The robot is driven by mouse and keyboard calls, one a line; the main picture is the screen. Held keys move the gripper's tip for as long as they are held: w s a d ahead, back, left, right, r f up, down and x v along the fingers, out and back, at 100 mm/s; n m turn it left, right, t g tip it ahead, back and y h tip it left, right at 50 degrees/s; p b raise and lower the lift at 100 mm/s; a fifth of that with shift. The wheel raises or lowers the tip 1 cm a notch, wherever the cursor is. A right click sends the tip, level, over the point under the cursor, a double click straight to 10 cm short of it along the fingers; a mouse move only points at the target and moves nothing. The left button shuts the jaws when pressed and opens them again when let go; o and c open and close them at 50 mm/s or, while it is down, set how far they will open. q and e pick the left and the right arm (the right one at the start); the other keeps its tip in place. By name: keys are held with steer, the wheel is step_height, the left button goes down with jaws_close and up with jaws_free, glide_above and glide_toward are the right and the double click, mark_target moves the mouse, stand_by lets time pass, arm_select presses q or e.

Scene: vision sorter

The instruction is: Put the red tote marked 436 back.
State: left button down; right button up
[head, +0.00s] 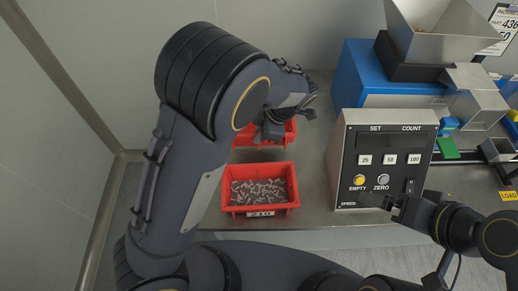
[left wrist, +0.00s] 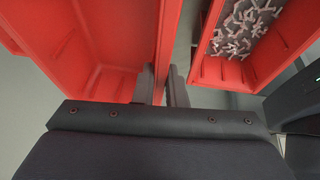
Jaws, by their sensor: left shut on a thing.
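A red tote (head: 292,132) stands at the back of the left part of the bench, partly hidden by my left arm; no number shows on it. In the left wrist view this red tote (left wrist: 100,75) looks empty inside. My left gripper (head: 272,128) is at its near side; in the left wrist view the fingers (left wrist: 162,85) are shut on its wall. My right gripper (head: 380,202) is in front of the control box, and its jaw opening cannot be made out.
A second red tote marked 210 (head: 260,211), with many small grey parts, sits just in front. A control box (head: 385,140) with EMPTY and ZERO buttons stands to the right. Behind it are a blue machine (head: 355,75) with a metal hopper (head: 445,30) and a sign reading 436 (head: 508,24).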

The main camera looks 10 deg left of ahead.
arm_select(q)
steer(key=shift+f, duration=4.1)
steer(key=c, duration=1.5)
jaws_free()
steer(key=shift+r, duration=0.1)
steer(key=shift+p, duration=0.3)
steer(key=v, duration=1.2)
steer(key=shift+r+b, duration=0.1)
steer(key=shift+b, duration=0.25)
